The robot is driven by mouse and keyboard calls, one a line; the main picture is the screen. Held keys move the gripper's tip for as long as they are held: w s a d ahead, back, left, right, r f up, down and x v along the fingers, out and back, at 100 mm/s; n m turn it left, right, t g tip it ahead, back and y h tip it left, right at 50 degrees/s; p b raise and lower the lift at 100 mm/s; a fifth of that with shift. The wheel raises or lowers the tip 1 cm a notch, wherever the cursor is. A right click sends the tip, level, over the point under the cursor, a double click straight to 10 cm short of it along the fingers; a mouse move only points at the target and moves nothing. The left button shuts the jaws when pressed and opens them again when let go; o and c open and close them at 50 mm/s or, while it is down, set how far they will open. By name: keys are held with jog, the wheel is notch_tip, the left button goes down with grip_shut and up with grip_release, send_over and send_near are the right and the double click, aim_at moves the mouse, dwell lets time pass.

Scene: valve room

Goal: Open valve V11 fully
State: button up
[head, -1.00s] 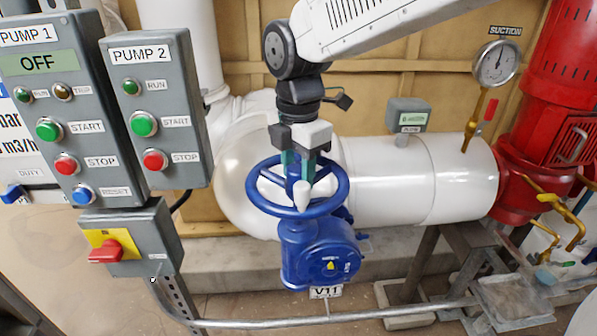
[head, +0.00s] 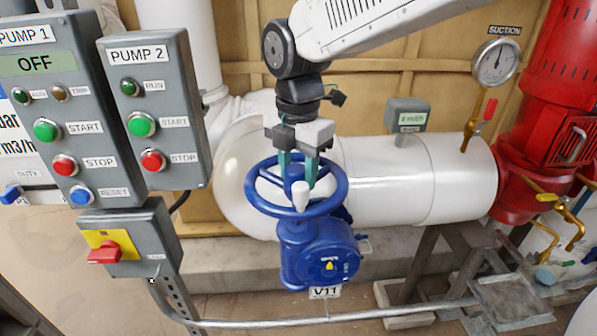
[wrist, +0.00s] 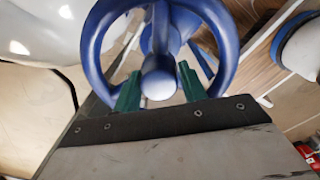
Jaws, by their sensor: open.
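The blue handwheel (head: 337,192) of the valve sits on a blue gearbox body (head: 318,256), with a V11 tag (head: 325,292) below it. In the wrist view the open fingers (wrist: 157,88) stand on either side of the knob (wrist: 158,82), with gaps visible. Whether either finger touches the knob or rim cannot be told. The wheel (wrist: 222,45) fills the upper middle there.
Pump 1 (head: 45,105) and Pump 2 (head: 155,115) control boxes stand at left, above a box with a red switch (head: 104,252). A white pipe (head: 385,180) runs behind the valve to a red pump (head: 545,130). A suction gauge (head: 496,62) stands at right.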

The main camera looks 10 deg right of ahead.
jog(key=shift+o, duration=0.8)
notch_tip(320, 180, up, 5)
jog(key=shift+a, duration=0.15)
jog(key=shift+r, duration=0.35)
notch_tip(320, 180, up, 6)
jog(key=s+d+f+m, duration=0.5)
jog(key=s+d+m, duration=0.4)
jog(key=m, duration=0.4)
jog(key=s+d+f+m+t, duration=0.1)
jog(key=s+d+f+m, duration=0.5)
jog(key=s+d+m, duration=0.4)
jog(key=d+m, duration=0.2)
jog(key=m, duration=0.1)
jog(key=shift+s+f+m, duration=0.25)
jog(key=shift+m, duration=0.05)
jog(key=shift+c, duration=0.3)
